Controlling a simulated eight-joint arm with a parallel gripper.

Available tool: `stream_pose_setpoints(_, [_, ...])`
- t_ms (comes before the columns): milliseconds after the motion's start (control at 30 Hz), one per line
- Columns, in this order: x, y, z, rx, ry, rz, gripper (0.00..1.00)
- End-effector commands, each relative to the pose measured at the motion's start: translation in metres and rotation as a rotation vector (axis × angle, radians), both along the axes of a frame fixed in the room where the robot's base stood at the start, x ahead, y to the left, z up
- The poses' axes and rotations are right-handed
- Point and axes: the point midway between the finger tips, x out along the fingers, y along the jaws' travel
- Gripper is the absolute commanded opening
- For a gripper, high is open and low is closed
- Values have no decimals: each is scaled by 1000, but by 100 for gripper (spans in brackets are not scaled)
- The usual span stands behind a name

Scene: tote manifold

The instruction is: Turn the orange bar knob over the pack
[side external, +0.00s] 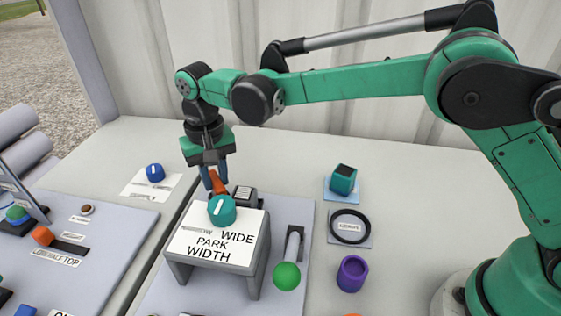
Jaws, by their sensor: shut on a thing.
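The orange bar knob (218,184) is between the two blue fingers of my gripper (214,180), which points down from above. My gripper is shut on it. The knob's lower part is hidden behind a teal round knob (222,212) with a white pointer mark. A small grey block with a dark top and a pale label (245,196) stands just right of the orange knob. I cannot tell whether this block is the pack.
A green-ball lever (287,276), purple cup (352,273), black ring (350,227) and teal block (343,179) stand right. A blue knob (155,173) is left.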

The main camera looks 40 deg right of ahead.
Motion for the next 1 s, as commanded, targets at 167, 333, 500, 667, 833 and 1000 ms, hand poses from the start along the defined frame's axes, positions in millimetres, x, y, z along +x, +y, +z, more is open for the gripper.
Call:
stream_pose_setpoints(167, [-1, 0, 1, -1, 3, 165, 0])
stream_pose_setpoints(333, [-1, 0, 1, -1, 3, 326, 0])
stream_pose_setpoints(500, [-1, 0, 1, -1, 3, 484, 0])
stream_pose_setpoints(667, [-1, 0, 1, -1, 3, 619, 0])
stream_pose_setpoints(833, [-1, 0, 1, 0, 3, 735, 0])
stream_pose_setpoints(1000, [-1, 0, 1, 0, 3, 816, 0])
